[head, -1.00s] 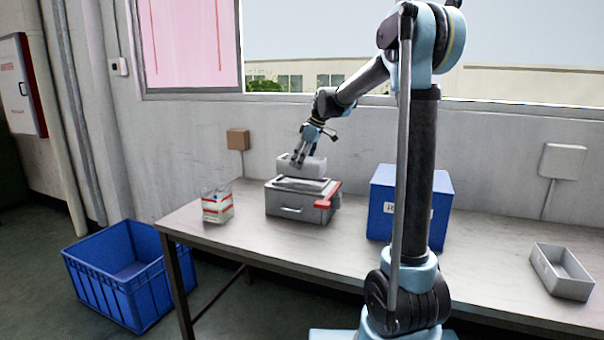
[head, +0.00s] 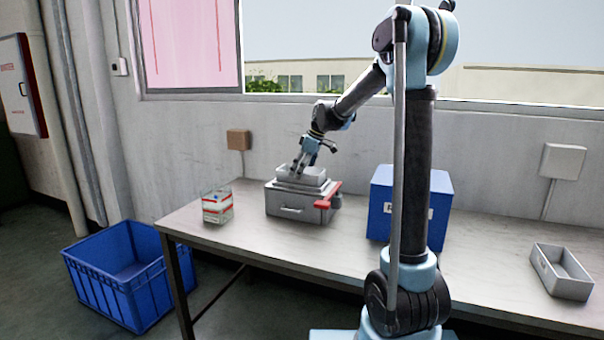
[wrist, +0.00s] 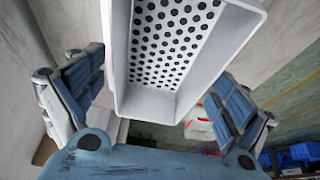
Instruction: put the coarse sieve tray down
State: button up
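The coarse sieve tray (head: 313,176) is a light grey, open tray. In the head view it sits level on top of the grey box with a front handle (head: 290,210). In the wrist view the coarse sieve tray (wrist: 185,95) shows its floor full of round dark holes and pale walls. My gripper (head: 299,168) reaches down over the tray from above. Exact finger contact is partly hidden.
A red part (head: 328,197) sticks out at the grey box's right side. A small carton (head: 217,206) stands to the left, a blue box (head: 381,205) to the right. An empty grey tray (head: 572,284) lies far right. A blue crate (head: 110,250) is on the floor.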

jog(key=v, duration=1.2)
dwell(0.3)
